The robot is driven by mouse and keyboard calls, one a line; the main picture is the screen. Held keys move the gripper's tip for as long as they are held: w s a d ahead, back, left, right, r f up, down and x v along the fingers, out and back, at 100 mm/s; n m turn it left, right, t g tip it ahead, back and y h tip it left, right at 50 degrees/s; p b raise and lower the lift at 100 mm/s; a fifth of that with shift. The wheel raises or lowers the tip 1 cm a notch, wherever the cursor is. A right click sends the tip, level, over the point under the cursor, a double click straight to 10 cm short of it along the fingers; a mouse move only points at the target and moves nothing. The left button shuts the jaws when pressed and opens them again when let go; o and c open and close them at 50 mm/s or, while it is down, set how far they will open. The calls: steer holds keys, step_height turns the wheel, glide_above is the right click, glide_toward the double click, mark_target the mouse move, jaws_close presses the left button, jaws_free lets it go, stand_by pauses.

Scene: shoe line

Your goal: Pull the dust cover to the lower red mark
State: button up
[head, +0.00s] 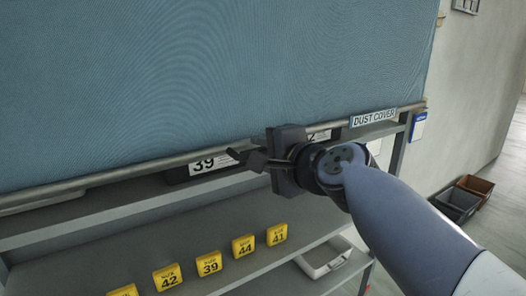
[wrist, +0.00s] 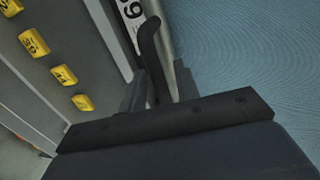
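The blue dust cover (head: 200,75) hangs across the upper part of the rack and ends in a grey bottom bar (head: 130,175). A "DUST COVER" label (head: 373,117) is on its lower right. My gripper (head: 262,160) is at the bar, right of the middle. In the wrist view, its fingers (wrist: 158,90) stand apart, with a dark curved handle (wrist: 148,40) reaching between them. A gap shows between the handle and the right finger; whether the left finger touches it I cannot tell.
Below the bar, a grey shelf (head: 140,250) carries several yellow size tags (head: 209,263). A white tray (head: 325,258) is lower right. Black and brown crates (head: 457,203) stand on the floor at the right. A rack post (head: 397,155) is right of my gripper.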

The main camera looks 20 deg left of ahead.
steer(key=shift+c, duration=0.5)
jaws_close()
